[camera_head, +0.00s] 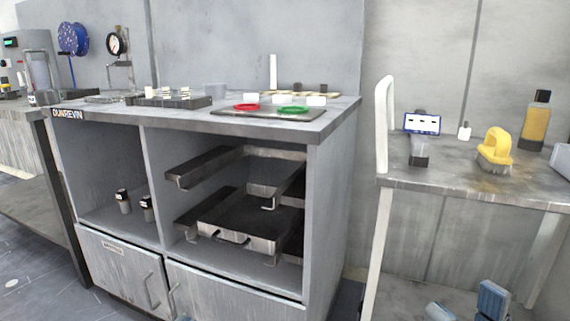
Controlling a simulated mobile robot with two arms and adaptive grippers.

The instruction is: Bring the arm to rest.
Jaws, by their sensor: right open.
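My right gripper (466,305) shows at the bottom right edge of the head view. Its two blue-grey fingertips stand apart, with no object visible between them. It is in front of the lower part of the right-hand table (470,192), below its top. The rest of the right arm is cut off by the frame. My left gripper cannot be made out.
A grey cabinet bench (335,118) with open shelves stands at the centre, holding a metal tray (240,235). On top are a red ring (246,107) and a green ring (292,109). A yellow-handled brush (495,147) and an amber bottle (536,122) stand on the right-hand table.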

